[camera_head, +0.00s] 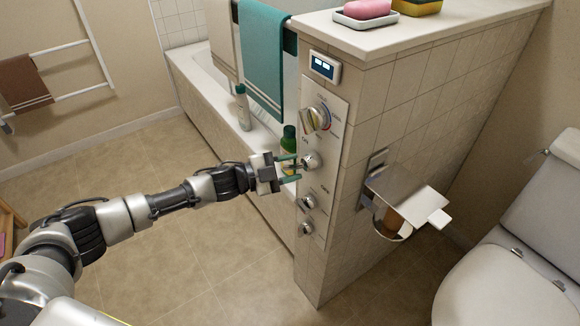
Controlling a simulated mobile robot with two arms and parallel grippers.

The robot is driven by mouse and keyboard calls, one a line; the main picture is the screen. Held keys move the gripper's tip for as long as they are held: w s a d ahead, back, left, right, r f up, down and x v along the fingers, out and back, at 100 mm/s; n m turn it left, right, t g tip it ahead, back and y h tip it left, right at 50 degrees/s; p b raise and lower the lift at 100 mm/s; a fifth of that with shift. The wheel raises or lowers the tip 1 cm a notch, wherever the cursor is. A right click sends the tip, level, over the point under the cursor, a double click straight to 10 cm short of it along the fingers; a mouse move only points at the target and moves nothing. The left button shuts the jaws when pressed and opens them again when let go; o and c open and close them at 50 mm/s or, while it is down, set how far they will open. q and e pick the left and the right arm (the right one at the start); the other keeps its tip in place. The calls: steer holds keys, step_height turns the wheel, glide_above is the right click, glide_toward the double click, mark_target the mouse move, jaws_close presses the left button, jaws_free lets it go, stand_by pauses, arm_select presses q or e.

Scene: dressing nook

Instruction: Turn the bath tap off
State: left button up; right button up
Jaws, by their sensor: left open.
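A pale control panel (325,140) is on the narrow end of the tiled half wall. It carries a large dial (317,119) with a coloured ring at the top. Below it are a silver knob (313,161) and two smaller knobs, an upper one (308,202) and a lower one (306,228). The labels are too small to read, so I cannot tell which one is the bath tap. My left gripper (298,168) is open, its greenish fingertips right at the silver knob below the dial. I cannot tell whether they touch it. My right gripper is not in view.
The bathtub (190,75) runs behind the wall, with a white bottle (243,108) and a green bottle (288,148) on its rim. A teal towel (264,55) hangs above. A paper holder (405,190) juts out right of the panel. The tiled floor at left is clear.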

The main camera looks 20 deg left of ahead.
mark_target(318, 175)
arm_select(q)
steer(key=shift+c, duration=0.5)
jaws_close()
